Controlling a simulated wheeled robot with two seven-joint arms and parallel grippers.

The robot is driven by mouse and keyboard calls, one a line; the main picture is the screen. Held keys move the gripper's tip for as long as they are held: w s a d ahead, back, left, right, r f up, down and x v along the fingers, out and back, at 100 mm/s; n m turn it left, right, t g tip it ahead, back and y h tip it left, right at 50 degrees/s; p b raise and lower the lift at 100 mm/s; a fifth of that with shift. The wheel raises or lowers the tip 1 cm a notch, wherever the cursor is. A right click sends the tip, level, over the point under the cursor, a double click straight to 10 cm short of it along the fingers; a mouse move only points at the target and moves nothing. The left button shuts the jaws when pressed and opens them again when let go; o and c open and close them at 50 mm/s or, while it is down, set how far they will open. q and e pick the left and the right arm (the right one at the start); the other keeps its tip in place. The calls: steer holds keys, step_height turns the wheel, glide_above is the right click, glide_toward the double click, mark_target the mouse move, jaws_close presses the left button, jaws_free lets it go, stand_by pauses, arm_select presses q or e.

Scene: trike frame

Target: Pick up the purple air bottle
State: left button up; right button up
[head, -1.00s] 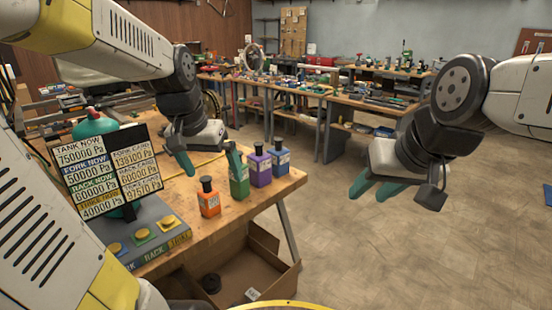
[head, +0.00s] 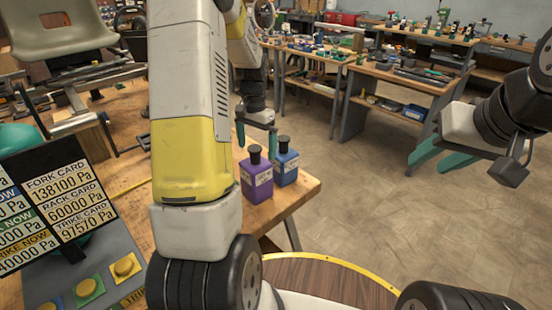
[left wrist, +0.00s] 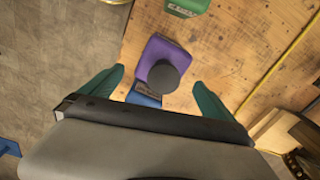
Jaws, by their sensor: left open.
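The purple air bottle (head: 256,178), with a black cap and white label, stands upright on the wooden bench, beside the blue bottle (head: 286,164). My left gripper (head: 256,138) is open and empty, with its green fingers behind and above the bottles in the head view. In the left wrist view the purple bottle (left wrist: 163,66) shows from above, between and ahead of the spread fingertips (left wrist: 158,82), with no visible contact. The blue bottle is partly hidden below it there. My right gripper (head: 438,158) is open and empty over the floor at the right.
A green bottle (left wrist: 186,7) stands close beyond the purple one in the wrist view. A pressure display (head: 60,200) and button box (head: 95,270) are at the left. My left arm hides part of the bench (head: 300,190). The floor (head: 360,215) at right is clear.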

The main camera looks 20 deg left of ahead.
mark_target(257, 163)
arm_select(q)
steer(key=f, duration=0.7)
steer(key=shift+a+f, duration=0.15)
steer(key=shift+a, duration=0.05)
steer(key=shift+c, duration=0.2)
steer(key=c, duration=1.9)
